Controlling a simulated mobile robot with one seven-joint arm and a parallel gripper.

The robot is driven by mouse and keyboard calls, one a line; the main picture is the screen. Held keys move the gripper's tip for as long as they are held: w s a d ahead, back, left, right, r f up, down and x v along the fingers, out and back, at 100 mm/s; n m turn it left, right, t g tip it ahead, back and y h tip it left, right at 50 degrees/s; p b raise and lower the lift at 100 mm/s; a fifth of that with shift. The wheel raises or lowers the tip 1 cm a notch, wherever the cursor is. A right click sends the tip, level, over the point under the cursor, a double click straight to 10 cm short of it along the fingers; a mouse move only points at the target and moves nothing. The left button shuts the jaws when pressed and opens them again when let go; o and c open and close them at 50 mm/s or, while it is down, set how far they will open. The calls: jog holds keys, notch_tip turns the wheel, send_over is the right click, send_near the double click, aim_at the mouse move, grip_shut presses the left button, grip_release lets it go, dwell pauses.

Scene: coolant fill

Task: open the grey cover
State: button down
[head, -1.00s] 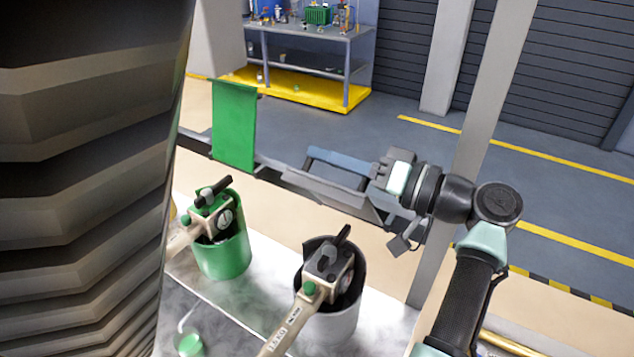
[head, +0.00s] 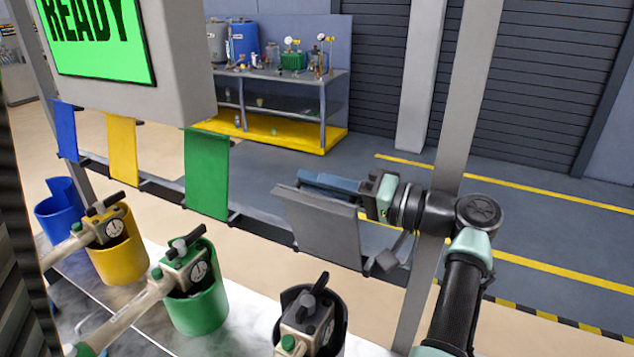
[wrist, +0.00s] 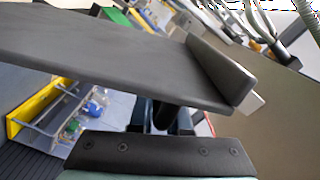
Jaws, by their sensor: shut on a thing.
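The grey cover (head: 322,228) is a flat panel on the rail, tilted, with its upper edge lower than those of the coloured panels. It also fills the top of the wrist view (wrist: 120,60), where a raised lip shows at its right end. My gripper (head: 318,182) reaches in from the right at the cover's upper edge, with its fingers partly behind the panel. It is shut on the cover. In the wrist view the fingers (wrist: 165,118) meet the panel's underside; the exact grip is partly hidden.
Green (head: 207,175), yellow (head: 122,150) and blue (head: 66,132) panels stand upright along the rail. Below are green (head: 198,305), yellow (head: 120,262) and dark (head: 335,330) holders with nozzles. A post (head: 455,110) stands close to my arm. A screen reading READY (head: 95,35) is upper left.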

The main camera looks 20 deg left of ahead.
jog(key=c, duration=0.9)
grip_release()
jog(key=shift+d, duration=0.1)
jog(key=d+b, duration=0.2)
jog(key=d, duration=0.4)
jog(key=d+b, duration=0.2)
jog(key=d, duration=0.4)
jog(key=shift+s+d, duration=0.2)
jog(key=shift+d, duration=0.2)
jog(key=shift+d, duration=0.1)
